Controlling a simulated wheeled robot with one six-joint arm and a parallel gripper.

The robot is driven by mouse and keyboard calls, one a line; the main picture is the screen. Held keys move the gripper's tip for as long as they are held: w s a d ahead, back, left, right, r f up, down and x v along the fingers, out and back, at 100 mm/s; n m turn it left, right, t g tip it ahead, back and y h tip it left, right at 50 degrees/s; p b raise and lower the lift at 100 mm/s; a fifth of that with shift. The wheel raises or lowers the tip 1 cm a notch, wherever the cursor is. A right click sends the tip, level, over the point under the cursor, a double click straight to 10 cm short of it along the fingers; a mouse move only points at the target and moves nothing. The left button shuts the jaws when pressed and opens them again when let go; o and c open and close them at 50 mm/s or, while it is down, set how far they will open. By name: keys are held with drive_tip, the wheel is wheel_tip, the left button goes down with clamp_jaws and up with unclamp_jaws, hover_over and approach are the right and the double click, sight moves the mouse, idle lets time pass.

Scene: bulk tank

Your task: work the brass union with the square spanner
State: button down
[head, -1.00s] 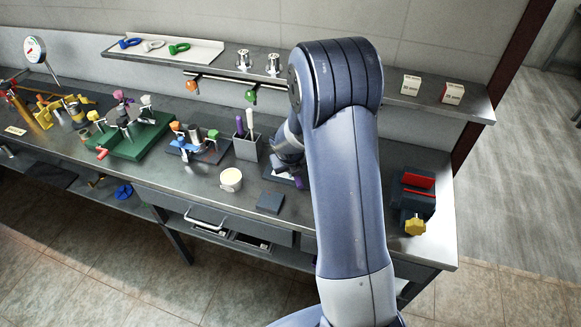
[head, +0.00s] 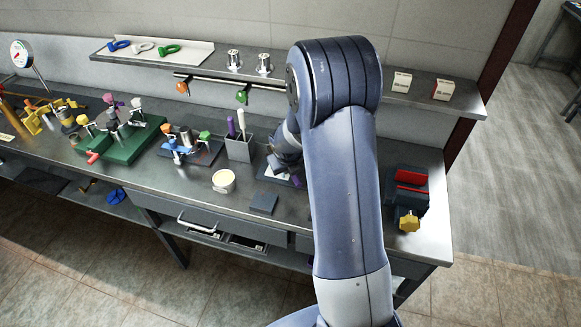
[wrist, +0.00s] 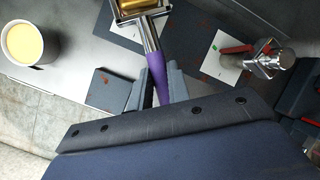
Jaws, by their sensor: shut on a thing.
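My gripper (wrist: 155,95) is shut on the purple handle (wrist: 157,75) of a spanner. The spanner's shiny square head (wrist: 118,13) is at the top edge of the wrist view. A brass piece, seemingly the union (wrist: 140,5), shows within the head's outline. I cannot tell whether the head is seated around it or above it, as the frame cuts both off. In the head view my arm hides most of the gripper and the work spot; a little purple (head: 297,181) shows beside the arm.
A metal fitting with a red handle (wrist: 236,49) stands right of the spanner. A cream-filled tub (head: 223,181) and a dark block (head: 263,202) are nearby on the bench. A grey holder (head: 240,149) with upright handles stands behind. A red-jawed vise (head: 411,178) is at right.

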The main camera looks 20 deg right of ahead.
drive_tip(key=shift+a, duration=0.1)
drive_tip(key=shift+r+p, duration=0.5)
drive_tip(key=shift+r, duration=0.75)
drive_tip(key=shift+a+r, duration=0.1)
drive_tip(key=shift+r, duration=2.15)
